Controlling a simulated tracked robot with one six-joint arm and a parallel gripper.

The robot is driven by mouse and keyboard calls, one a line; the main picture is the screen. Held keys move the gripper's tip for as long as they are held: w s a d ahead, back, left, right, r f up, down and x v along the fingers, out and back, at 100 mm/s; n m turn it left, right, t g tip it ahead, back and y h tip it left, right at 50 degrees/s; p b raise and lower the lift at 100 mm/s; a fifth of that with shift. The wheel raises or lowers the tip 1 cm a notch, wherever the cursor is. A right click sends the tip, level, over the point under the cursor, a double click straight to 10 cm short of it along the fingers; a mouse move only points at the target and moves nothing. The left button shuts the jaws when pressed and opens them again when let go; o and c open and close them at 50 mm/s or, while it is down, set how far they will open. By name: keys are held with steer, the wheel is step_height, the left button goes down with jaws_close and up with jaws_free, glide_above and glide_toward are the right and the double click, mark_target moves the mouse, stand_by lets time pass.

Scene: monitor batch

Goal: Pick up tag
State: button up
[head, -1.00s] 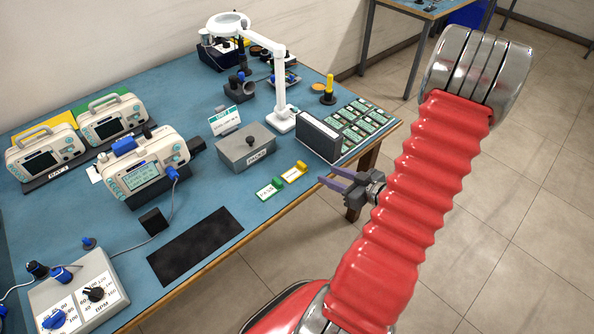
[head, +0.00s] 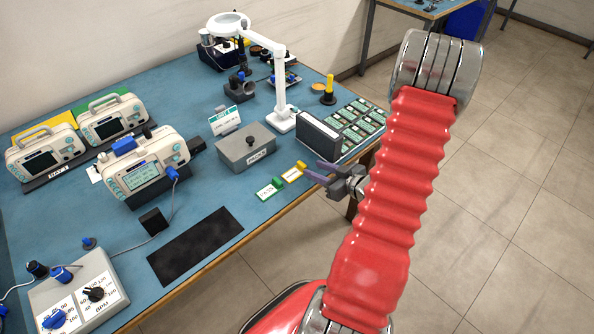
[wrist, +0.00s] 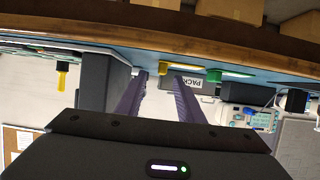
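A yellow tag (head: 294,173) and a green tag (head: 270,188) lie near the table's front edge, each a pale label with a coloured upright tab. My gripper (head: 314,172) is open and empty at that edge, just right of the yellow tag. The wrist view is upside down. There the yellow tag (wrist: 163,68) shows between the tips of my gripper (wrist: 160,77), and the green tag (wrist: 214,75) is to the right of the fingers. I cannot tell whether the fingers touch the yellow tag.
A grey lidded box (head: 246,148) stands behind the tags. A dark bin (head: 318,137) and a tray of green boards (head: 356,127) are behind my gripper. A black mat (head: 196,246) lies left. Boxes (wrist: 231,10) show beneath the table (wrist: 100,35).

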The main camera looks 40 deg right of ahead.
mark_target(303, 164)
steer(key=shift+a+r+x, duration=0.1)
steer(key=shift+x, duration=1.2)
steer(key=shift+a+r+x, duration=0.1)
steer(key=shift+a+x, duration=0.05)
steer(key=shift+x, duration=1.1)
steer(key=shift+w, duration=0.1)
jaws_close()
